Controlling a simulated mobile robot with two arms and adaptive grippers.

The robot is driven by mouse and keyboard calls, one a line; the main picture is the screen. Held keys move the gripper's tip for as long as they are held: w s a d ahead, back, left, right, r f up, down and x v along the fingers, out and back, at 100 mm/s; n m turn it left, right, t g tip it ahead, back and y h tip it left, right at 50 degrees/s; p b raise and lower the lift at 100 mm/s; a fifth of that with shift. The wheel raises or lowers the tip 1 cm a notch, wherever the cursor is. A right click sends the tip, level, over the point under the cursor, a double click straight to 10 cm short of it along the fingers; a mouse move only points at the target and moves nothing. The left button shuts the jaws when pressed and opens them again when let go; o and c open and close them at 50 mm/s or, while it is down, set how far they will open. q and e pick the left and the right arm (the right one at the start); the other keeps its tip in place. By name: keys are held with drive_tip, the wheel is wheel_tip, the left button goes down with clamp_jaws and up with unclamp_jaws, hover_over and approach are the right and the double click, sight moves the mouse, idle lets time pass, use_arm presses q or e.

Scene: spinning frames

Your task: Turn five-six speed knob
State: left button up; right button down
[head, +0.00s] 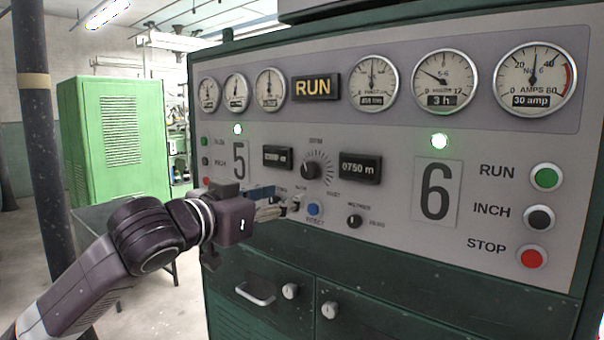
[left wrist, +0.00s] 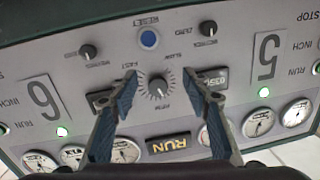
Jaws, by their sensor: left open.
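The five-six speed knob (head: 312,170) is a black round knob with a ring of dial marks, on the grey panel between the big 5 and 6. It also shows in the left wrist view (left wrist: 158,87), upside down and between the two fingers in the picture. My left gripper (head: 284,198) is open and empty, below and left of the knob in the head view. Its blue-padded fingers (left wrist: 159,74) spread to either side of the knob in the wrist view, with visible gaps. I see no contact with the knob. My right gripper is not in view.
Two black digital readouts (head: 360,168) flank the knob. A blue reset button (head: 314,208) and a smaller black knob (head: 355,221) sit below it. RUN, INCH and STOP buttons (head: 532,257) are at right. Gauges (head: 376,84) line the top. A green cabinet (head: 112,140) stands behind left.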

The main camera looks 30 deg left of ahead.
sight(308, 170)
use_arm(q)
wheel_tip(308, 170, up, 4)
drive_tip(key=s+d, duration=0.1)
drive_tip(key=shift+t, duration=0.3)
drive_tip(key=w+p, duration=0.5)
drive_tip(key=shift+w+r, duration=0.2)
drive_tip(key=shift+w+f+p, duration=0.25)
drive_tip(key=shift+w+p, duration=0.4)
drive_tip(key=shift+w, duration=0.3)
drive_tip(key=shift+s, duration=0.1)
drive_tip(key=shift+c, duration=0.7)
